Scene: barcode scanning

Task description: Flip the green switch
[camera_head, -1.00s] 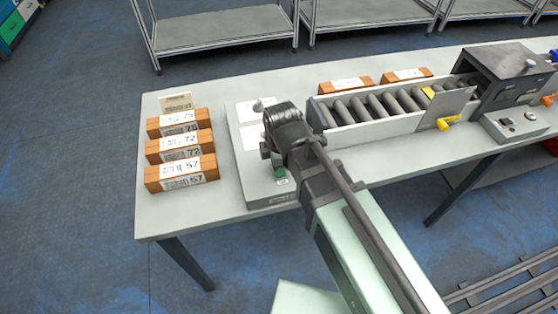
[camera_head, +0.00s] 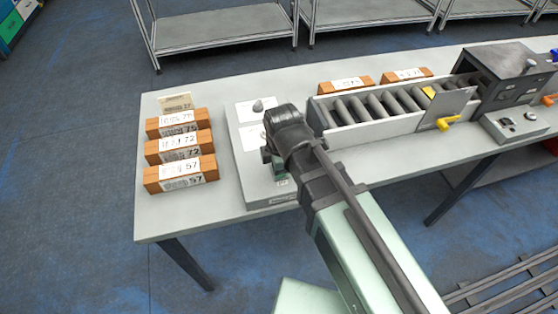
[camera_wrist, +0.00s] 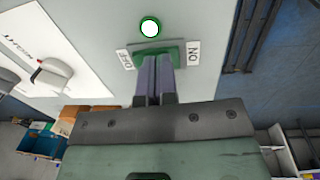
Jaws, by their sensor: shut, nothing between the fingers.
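The green switch (camera_wrist: 175,53) sits on a grey panel (camera_wrist: 211,18) in the wrist view, between an OFF label (camera_wrist: 125,60) on the left and an ON label (camera_wrist: 193,54) on the right. My gripper (camera_wrist: 157,60) is shut and empty. Its fingertips overlap the switch in the picture and hide part of it; contact cannot be told. A round white lamp (camera_wrist: 150,27) with a green ring is beyond the switch. In the head view, the grey panel (camera_head: 254,185) lies on the table, and my wrist hides most of the switch there.
Several labelled brown boxes (camera_head: 165,183) stand on the table's (camera_head: 157,220) left side. A roller conveyor (camera_head: 384,125) with a yellow handle (camera_head: 446,122) is to the right.

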